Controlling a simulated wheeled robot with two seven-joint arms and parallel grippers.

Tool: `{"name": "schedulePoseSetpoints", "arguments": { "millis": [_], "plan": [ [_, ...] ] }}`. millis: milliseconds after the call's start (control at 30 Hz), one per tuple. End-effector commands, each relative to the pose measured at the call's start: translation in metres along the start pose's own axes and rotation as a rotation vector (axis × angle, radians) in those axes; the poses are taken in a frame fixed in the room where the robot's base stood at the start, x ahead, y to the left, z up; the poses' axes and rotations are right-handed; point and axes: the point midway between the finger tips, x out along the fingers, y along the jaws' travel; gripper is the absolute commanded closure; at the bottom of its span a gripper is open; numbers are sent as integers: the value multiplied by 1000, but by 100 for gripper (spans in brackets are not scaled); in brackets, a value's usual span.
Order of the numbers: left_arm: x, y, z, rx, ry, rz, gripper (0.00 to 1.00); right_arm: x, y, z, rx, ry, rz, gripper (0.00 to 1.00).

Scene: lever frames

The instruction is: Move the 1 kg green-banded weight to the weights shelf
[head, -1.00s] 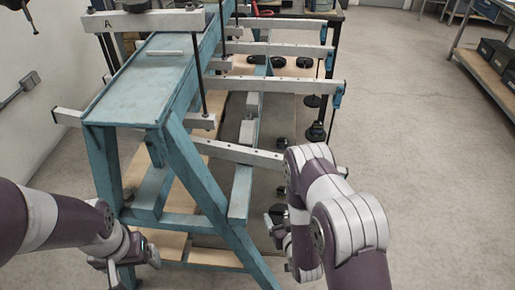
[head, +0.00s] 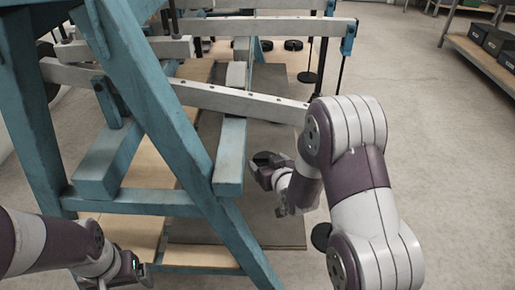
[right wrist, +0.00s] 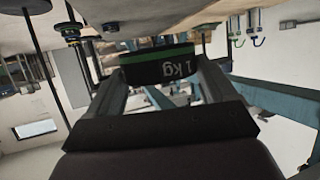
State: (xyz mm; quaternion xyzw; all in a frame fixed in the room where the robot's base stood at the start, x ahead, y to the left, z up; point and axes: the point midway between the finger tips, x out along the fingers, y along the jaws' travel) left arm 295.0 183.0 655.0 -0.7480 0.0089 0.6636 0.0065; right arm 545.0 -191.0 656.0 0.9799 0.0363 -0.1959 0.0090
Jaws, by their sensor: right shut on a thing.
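The 1 kg green-banded weight (right wrist: 158,69) shows in the right wrist view as a dark block with a green stripe and an upside-down "1 kg" label. It sits between the fingers of my right gripper (right wrist: 160,85), which is shut on it. In the head view my right gripper (head: 262,166) is beside the blue frame's lower beam, low over the grey floor panel; the weight's label cannot be made out there. I cannot tell which surface is the weights shelf.
A blue frame (head: 160,110) with slanted legs stands close at left and centre. Pale lever bars (head: 235,100) cross it, with rods hanging from them. A dark disc (head: 320,236) shows beside my right arm. A shelf with dark boxes (head: 497,40) is at far right. Floor at right is clear.

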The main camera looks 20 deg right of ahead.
Motion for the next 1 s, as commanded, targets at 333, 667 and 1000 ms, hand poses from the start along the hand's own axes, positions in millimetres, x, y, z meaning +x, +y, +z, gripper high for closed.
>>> {"name": "schedulePoseSetpoints", "arguments": {
  "millis": [333,667,1000],
  "plan": [
    [32,0,4,0,-1,0,10,94,2,14,-1,10,0,98],
    [44,0,5,0,0,0,10,123,2,27,-1,7,0,98],
    [56,0,7,0,0,0,10,133,2,51,-1,9,0,98]
  ]
}}
